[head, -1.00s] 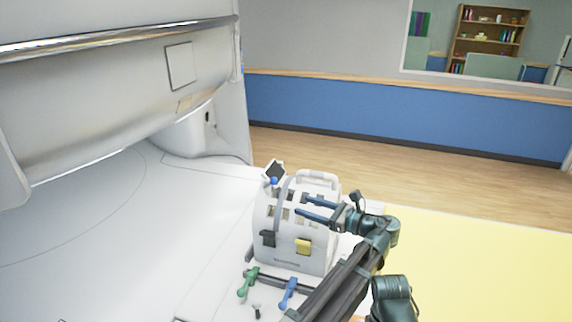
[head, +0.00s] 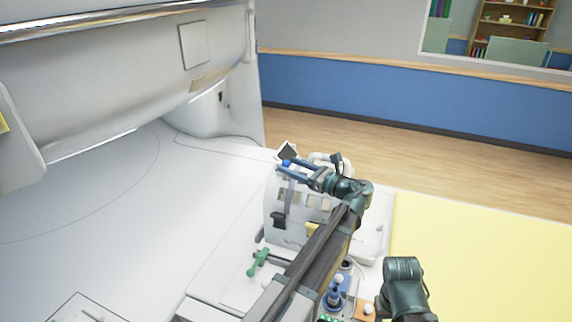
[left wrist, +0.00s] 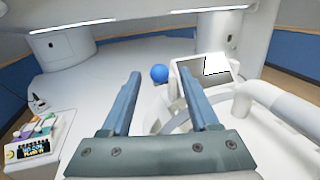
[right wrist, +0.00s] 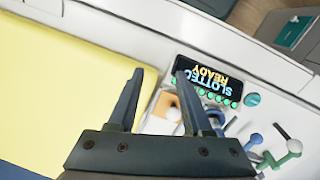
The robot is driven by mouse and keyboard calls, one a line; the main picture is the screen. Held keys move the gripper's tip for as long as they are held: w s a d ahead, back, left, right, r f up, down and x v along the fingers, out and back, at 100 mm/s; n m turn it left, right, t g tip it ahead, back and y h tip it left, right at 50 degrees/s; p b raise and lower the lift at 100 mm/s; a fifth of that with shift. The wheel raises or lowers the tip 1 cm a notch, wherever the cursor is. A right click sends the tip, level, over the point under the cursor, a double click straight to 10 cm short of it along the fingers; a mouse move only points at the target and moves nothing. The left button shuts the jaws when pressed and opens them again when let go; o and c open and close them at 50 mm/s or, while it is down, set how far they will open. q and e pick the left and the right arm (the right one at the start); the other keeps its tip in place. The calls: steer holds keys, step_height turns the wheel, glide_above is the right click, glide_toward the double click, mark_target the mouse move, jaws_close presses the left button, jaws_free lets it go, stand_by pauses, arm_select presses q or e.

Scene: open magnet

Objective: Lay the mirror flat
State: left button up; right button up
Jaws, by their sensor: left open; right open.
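The mirror (head: 288,151) is a small dark square with a white rim, tilted up at the top of the white slotted housing (head: 275,207). In the left wrist view the mirror (left wrist: 217,69) stands right of the fingers, partly hidden by one. A blue ball (left wrist: 159,73) beside its left edge shows between the two fingers, farther ahead. My left gripper (head: 291,167) is open and empty, close to the ball and mirror; contact cannot be told. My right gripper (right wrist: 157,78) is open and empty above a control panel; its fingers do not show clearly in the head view.
A green lever (head: 258,262) and a blue lever (head: 336,290) stand in front of the housing. A display panel (right wrist: 209,82) lies below my right gripper. The large white scanner body (head: 110,100) overhangs the left. The white bed (head: 120,220) is mostly clear.

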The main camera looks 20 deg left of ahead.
arm_select(q)
steer(key=shift+x, duration=1.35)
jaws_close()
